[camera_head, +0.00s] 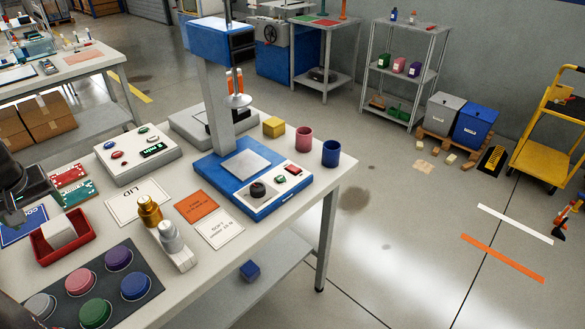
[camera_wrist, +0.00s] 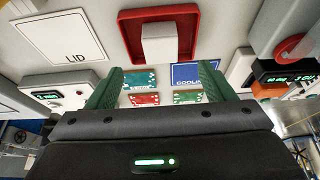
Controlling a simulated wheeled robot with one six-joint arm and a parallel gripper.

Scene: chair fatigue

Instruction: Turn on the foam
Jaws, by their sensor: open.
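No label reading "foam" is legible, so I cannot tell which control is the foam's. A white control box (camera_head: 137,154) with red, green and white buttons and a green display stands at the table's back left. A blue press-like machine (camera_head: 252,184) stands to its right; its front panel has a black knob (camera_head: 258,190), a green button (camera_head: 280,179) and a red switch (camera_head: 293,169). My gripper (camera_wrist: 158,88) is open and empty above the table, with small cards (camera_wrist: 140,99) visible between its green fingers. My dark arm shows at the head view's left edge.
A red tray (camera_head: 44,252) holds a white block (camera_head: 60,232). A dark mat (camera_head: 60,299) with several coloured discs lies in front. Gold and silver cylinders (camera_head: 149,211), a LID sheet (camera_head: 137,201), a yellow block (camera_head: 273,127) and pink and blue cups (camera_head: 331,153) occupy the table.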

